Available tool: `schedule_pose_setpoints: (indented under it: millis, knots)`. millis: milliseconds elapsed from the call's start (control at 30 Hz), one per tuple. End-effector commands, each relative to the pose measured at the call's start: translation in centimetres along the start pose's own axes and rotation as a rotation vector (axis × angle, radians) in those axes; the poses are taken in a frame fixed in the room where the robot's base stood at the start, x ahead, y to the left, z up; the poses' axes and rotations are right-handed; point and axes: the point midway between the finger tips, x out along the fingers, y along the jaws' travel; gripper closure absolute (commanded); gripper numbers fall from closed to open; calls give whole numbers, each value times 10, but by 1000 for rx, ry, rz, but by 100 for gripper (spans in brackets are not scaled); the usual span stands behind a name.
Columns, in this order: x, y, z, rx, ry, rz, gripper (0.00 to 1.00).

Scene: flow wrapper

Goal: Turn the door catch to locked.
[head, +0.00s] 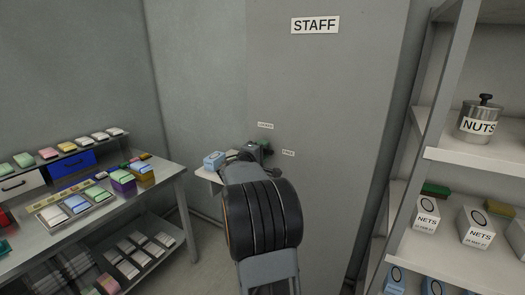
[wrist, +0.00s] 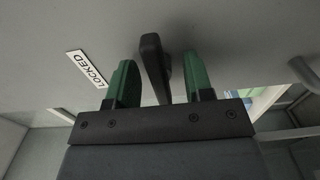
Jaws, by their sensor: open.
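The door catch (wrist: 154,66) is a dark lever on the grey door (head: 335,95). In the wrist view it stands between the two green fingers of my gripper (wrist: 159,72), with its bar running roughly up and down the picture. The LOCKED label (wrist: 87,69) is left of the catch there. In the head view my gripper (head: 259,147) is at the door and hides most of the catch. The upper label (head: 265,125) and a lower right label (head: 288,153) are tiny.
A STAFF sign (head: 315,25) is high on the door. A metal shelf rack (head: 470,155) with a NUTS tin (head: 479,122) and NETS boxes stands at right. A workbench (head: 150,190) with trays and small packs is at left. A blue-and-white box (head: 213,160) sits beside my arm.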

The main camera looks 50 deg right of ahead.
Motion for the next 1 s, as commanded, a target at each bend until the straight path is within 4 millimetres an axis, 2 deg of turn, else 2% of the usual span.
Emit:
schedule_pose_setpoints:
  millis: [267, 733, 1000]
  knots:
    - [1, 0, 0, 0, 0, 0, 54]
    - [0, 0, 0, 0, 0, 0, 99]
    - [0, -1, 0, -31, 0, 0, 100]
